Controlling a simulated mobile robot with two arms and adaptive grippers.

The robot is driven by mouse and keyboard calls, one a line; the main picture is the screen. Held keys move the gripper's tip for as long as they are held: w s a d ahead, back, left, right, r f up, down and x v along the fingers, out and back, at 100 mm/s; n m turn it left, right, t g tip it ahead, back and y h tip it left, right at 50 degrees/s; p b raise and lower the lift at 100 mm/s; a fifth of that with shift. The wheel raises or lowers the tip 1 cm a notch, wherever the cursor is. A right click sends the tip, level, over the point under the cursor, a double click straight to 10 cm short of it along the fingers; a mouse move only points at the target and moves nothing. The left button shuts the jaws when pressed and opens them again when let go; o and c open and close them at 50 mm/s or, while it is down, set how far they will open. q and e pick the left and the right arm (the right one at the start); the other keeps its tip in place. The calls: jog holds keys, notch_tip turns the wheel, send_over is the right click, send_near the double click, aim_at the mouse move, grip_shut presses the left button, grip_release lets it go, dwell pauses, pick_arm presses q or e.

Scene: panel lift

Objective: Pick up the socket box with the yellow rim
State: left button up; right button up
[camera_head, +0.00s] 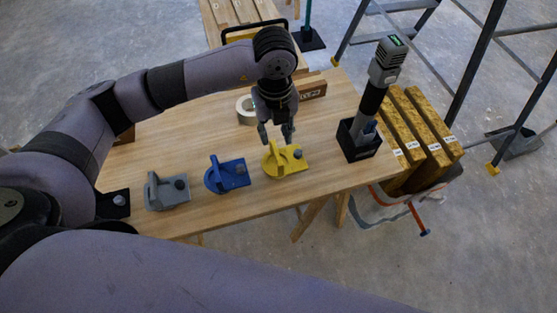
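My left gripper (276,138) points down just above a yellow piece (293,160) on the wooden table. I see no clear socket box with a yellow rim; the yellow piece is the only yellow item near the gripper. A similar blue piece (226,174) and a grey piece (167,192) stand to its left. My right gripper is not in view.
A tilted grey and black tool (376,88) stands in a black holder (358,146) at the table's right. A tape roll (246,110) lies behind the gripper. Labelled yellow-brown panels (420,130) stand beyond the right edge. The wooden table (188,125) is bare left of the tape.

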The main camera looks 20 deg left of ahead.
aim_at(276, 152)
pick_arm(q)
notch_tip(276, 152, down, 4)
jog(key=shift+f+p, duration=0.1)
jog(key=shift+p, duration=0.2)
jog(key=f+p, duration=0.1)
jog(key=f, duration=0.3)
jog(key=shift+w+f+p, duration=0.1)
jog(key=shift+w+p, duration=0.1)
jog(key=shift+p, duration=0.15)
jog(key=shift+f, duration=0.5)
jog(key=shift+c, duration=0.6)
grip_shut()
